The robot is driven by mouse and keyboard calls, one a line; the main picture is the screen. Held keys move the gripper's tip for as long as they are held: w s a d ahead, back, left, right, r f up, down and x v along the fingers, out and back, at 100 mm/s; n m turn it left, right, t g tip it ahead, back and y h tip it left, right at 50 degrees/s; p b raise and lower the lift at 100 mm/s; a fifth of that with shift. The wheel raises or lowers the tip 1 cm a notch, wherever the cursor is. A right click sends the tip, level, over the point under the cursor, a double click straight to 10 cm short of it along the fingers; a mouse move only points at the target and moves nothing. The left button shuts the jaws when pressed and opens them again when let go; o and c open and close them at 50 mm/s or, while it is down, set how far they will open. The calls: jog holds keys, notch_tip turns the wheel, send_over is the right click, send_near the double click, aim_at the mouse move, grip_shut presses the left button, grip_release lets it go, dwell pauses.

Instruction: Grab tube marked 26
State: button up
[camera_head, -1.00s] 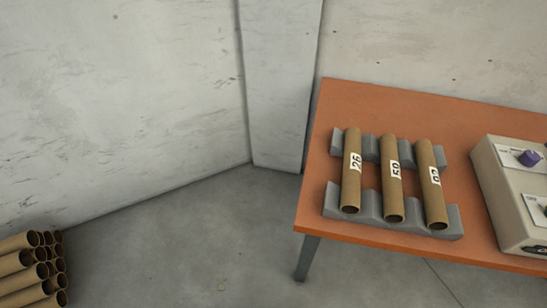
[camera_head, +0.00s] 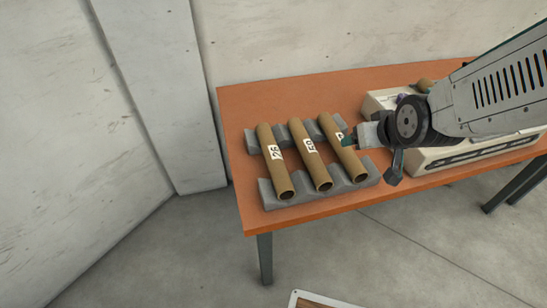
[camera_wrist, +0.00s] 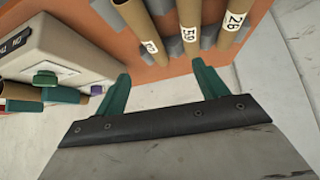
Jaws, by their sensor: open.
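The brown cardboard tube marked 26 (camera_head: 275,162) is the leftmost of three tubes lying side by side across a grey cradle (camera_head: 360,180) in the head view. The tube marked 59 (camera_head: 311,157) is in the middle. A third tube (camera_head: 345,152) lies at the right, its label partly hidden by my gripper (camera_head: 349,140). In the wrist view, the tube marked 26 (camera_wrist: 234,28) is at the upper right, beyond the fingers. My gripper (camera_wrist: 163,85) is open there, with two teal fingers apart and nothing between them.
The cradle stands on an orange table (camera_head: 240,105). A beige control box (camera_head: 440,155) with knobs stands to the right, partly behind my arm. A brown tube (camera_wrist: 18,90) shows at the left edge of the wrist view. Bare tabletop lies behind the cradle.

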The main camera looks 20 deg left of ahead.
aim_at(276, 157)
jog(key=a+f, duration=0.2)
jog(key=a+f+n+y, duration=0.1)
jog(key=a, duration=0.2)
jog(key=a+f+t+y, duration=0.1)
jog(key=a+f, duration=0.1)
jog(key=a, duration=0.1)
jog(key=shift+w+a+f+n, duration=0.2)
jog(key=shift+a+f+n, duration=0.05)
jog(key=shift+f+n, duration=0.1)
jog(key=s+a+f+y, duration=0.1)
jog(key=a+f, duration=0.1)
jog(key=a, duration=0.1)
jog(key=s+a+f+n+y, duration=0.1)
jog(key=a+f, duration=0.1)
jog(key=a+f+t+y, duration=0.1)
jog(key=a+f, duration=0.1)
jog(key=a, duration=0.1)
jog(key=shift+s+a+n, duration=0.3)
jog(key=shift+s+n, duration=0.05)
jog(key=shift+s, duration=0.05)
jog(key=x, duration=0.7)
jog(key=shift+w+a+f, duration=0.2)
jog(key=c, duration=1.1)
